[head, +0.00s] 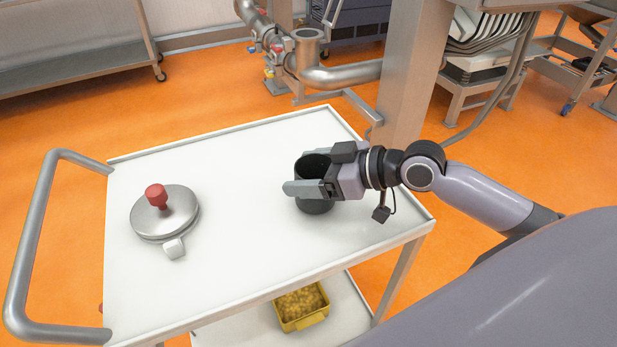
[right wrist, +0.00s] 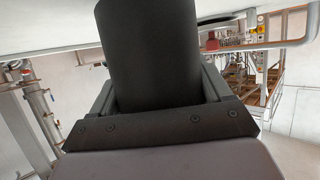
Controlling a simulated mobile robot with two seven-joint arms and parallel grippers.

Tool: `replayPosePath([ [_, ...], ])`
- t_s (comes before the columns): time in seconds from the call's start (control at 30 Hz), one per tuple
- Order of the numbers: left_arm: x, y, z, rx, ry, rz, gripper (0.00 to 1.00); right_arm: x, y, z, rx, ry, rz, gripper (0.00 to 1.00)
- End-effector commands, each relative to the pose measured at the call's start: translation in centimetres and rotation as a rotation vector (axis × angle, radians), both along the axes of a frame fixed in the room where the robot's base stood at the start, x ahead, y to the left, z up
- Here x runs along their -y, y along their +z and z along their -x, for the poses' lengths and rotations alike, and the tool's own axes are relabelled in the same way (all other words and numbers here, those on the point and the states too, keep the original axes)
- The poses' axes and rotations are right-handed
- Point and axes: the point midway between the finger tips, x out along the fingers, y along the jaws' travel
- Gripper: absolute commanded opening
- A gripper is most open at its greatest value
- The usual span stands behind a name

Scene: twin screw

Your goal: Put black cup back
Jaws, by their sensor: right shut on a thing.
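The black cup (head: 316,206) is upright at the right part of the white cart top (head: 235,240). My right gripper (head: 306,188) comes in from the right and is shut on the cup, with a finger along its near side. In the right wrist view the dark cup (right wrist: 150,55) fills the space between the gripper's fingers (right wrist: 155,100). I cannot tell for sure whether the cup's base touches the cart top. My left gripper is not in view.
A round metal lid with a red knob (head: 165,212) lies on the cart's left. A yellow bin (head: 301,306) sits on the lower shelf. The cart's handle (head: 37,235) is at left. A metal pillar and pipes (head: 340,75) stand behind. The cart's middle is clear.

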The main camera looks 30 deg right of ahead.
Motion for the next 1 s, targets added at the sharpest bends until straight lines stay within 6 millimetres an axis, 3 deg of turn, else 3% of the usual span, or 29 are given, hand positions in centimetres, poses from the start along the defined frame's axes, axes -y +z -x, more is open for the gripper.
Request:
replayPosePath([
  [0.1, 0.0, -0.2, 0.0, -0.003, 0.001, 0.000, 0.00, 0.0, -1.3, 0.0, 0.000, -0.001, -0.001, 0.41],
  [0.47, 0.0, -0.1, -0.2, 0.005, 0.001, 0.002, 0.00, 0.0, -1.7, 0.0, 0.002, -0.001, 0.000, 0.41],
  [0.5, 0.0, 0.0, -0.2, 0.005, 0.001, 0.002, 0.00, 0.0, -1.6, 0.0, 0.002, -0.001, 0.000, 0.91],
  [0.53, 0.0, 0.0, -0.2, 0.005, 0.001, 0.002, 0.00, 0.0, -1.6, 0.0, 0.001, -0.001, 0.000, 1.00],
  [0.87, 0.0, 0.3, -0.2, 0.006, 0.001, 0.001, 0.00, 0.1, -1.1, 0.0, 0.002, -0.001, 0.000, 1.00],
  [1.0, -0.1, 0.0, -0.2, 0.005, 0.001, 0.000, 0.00, 1.0, -0.9, 0.9, 0.000, -0.003, 0.003, 1.00],
])
